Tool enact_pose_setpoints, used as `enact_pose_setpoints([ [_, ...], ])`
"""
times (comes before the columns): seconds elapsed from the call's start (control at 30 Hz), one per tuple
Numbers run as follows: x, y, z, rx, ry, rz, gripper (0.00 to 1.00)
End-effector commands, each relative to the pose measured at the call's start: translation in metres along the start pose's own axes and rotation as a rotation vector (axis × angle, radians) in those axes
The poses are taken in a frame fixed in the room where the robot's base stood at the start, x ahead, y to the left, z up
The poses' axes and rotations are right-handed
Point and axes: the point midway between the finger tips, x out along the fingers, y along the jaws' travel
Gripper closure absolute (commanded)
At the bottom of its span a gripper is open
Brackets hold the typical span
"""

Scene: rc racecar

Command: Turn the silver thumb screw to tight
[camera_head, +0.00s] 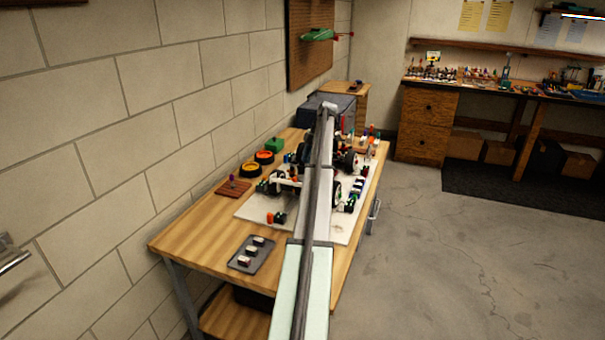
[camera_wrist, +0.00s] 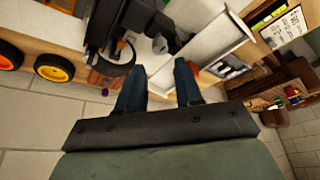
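My gripper (camera_wrist: 159,80) shows in the wrist view with two dark fingers spread apart and nothing between them. A small rounded silver-grey piece (camera_wrist: 160,44) lies just beyond the fingertips beside black car parts (camera_wrist: 112,28); it may be the thumb screw, but it is too small to be sure. The fingers do not appear to touch it. In the head view the partly built racecar (camera_head: 290,184) stands on a white board (camera_head: 256,208) on the wooden workbench (camera_head: 195,235). My arm crosses in front of it and hides part of the car, and my fingers cannot be made out there.
Open floor (camera_head: 450,260) lies to the right.

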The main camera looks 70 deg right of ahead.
Motion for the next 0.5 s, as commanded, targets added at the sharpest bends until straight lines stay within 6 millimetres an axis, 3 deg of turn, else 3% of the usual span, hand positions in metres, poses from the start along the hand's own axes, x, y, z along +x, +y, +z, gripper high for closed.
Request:
enact_pose_setpoints([
  [0.2, 0.037, -0.001, -0.001, 0.0, 0.0, -0.001, 0.65],
  [0.5, 0.063, 0.0, 0.0, 0.001, 0.0, 0.0, 0.65],
])
